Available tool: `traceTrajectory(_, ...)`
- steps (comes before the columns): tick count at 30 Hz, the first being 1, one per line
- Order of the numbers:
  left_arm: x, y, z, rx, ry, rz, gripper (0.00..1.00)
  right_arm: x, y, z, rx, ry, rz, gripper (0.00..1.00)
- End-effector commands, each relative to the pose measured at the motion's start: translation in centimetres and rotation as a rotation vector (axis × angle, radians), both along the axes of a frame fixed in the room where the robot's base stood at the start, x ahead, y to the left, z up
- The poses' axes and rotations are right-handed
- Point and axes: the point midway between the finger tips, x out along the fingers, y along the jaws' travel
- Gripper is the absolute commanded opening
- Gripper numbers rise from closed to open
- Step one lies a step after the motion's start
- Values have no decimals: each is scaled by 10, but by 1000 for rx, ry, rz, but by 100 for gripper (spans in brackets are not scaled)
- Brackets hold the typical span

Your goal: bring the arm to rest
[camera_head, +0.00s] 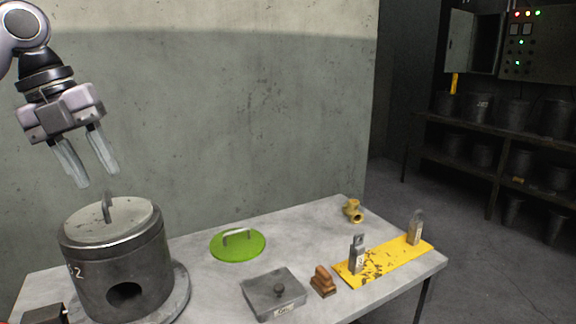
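My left arm comes in at the upper left. My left gripper (94,180) points downward with its two pale fingers apart and nothing between them. It hangs in the air just above the handle of the lidded dark metal pot (115,262), and I see no contact with it. The pot's lid (110,217) is on, with an upright handle. My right arm and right gripper do not show.
On the grey table (210,285) are a green lid (238,245), a grey lidded box (274,293), a brown block (322,281), a brass fitting (352,211) and a yellow plate (385,262) with two metal pieces. Shelves of pots (513,112) stand right. A wall is behind.

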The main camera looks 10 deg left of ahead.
Motion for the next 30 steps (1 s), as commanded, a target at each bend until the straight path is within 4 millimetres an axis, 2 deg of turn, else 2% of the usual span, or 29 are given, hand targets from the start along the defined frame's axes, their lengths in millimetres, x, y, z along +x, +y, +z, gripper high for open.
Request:
traceTrajectory(1, 9, -21, -12, -34, -13, -60, 38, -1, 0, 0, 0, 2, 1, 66)
traceTrajectory(3, 20, -51, -25, -99, -45, -138, 38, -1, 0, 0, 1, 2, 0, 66)
traceTrajectory(8, 33, -132, -54, -300, -115, -320, 38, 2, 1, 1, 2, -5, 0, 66)
traceTrajectory(12, 31, -208, -71, -543, -182, -441, 38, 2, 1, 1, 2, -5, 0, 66)
traceTrajectory(15, 24, -254, -75, -736, -227, -485, 38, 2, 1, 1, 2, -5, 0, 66)
traceTrajectory(18, 15, -292, -74, -934, -269, -484, 38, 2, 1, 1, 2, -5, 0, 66)
traceTrajectory(21, 8, -320, -67, -1131, -311, -437, 38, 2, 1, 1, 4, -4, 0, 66)
traceTrajectory(24, 4, -336, -59, -1317, -348, -345, 38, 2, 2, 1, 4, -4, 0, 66)
traceTrajectory(27, 6, -342, -53, -1484, -384, -208, 38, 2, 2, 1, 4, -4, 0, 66)
traceTrajectory(30, 13, -338, -51, -1624, -413, -30, 38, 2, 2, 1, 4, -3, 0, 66)
